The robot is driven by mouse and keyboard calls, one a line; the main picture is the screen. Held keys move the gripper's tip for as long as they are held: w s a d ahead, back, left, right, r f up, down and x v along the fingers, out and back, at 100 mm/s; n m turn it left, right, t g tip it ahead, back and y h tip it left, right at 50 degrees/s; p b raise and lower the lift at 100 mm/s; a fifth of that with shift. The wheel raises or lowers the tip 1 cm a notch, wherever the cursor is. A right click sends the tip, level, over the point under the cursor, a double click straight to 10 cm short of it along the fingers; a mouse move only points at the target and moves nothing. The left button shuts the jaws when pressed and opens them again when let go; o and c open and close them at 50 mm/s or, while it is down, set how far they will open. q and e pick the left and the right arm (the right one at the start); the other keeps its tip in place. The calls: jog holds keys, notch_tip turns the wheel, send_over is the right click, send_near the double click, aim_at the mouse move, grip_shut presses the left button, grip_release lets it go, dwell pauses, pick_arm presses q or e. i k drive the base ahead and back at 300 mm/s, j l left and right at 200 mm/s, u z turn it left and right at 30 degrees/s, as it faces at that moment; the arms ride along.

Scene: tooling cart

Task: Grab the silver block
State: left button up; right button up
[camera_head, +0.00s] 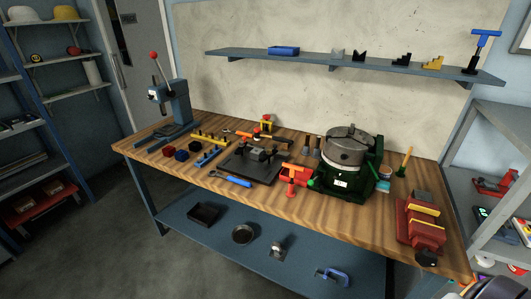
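A small silver-grey block (337,54) stands on the blue wall shelf (300,60), between a blue tray-like item (283,50) and a black notched block (359,55). It is small in the picture and its exact shape is hard to tell. Another small silver-grey piece (277,248) sits on the blue lower shelf under the workbench; I cannot tell whether it is a block. Neither of my grippers can be made out in the head view.
The wooden workbench (265,200) bears an arbor press (177,105), several small tools, a green rotary table with a chuck (345,148) and a red vise (421,226). Black and yellow step blocks (402,60) stand right on the wall shelf. Open floor lies front left.

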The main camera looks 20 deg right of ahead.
aim_at(256, 154)
jog(key=i+j+z, duration=0.4)
jog(key=j+z, duration=0.2)
jog(key=i+j+z, duration=0.15)
jog(key=j+z, duration=0.15)
jog(key=i+j+z, duration=0.1)
jog(key=j+z, duration=0.15)
jog(key=j, duration=0.25)
jog(key=i+j+z, duration=0.1)
jog(key=j+z, duration=0.2)
jog(key=j, duration=0.1)
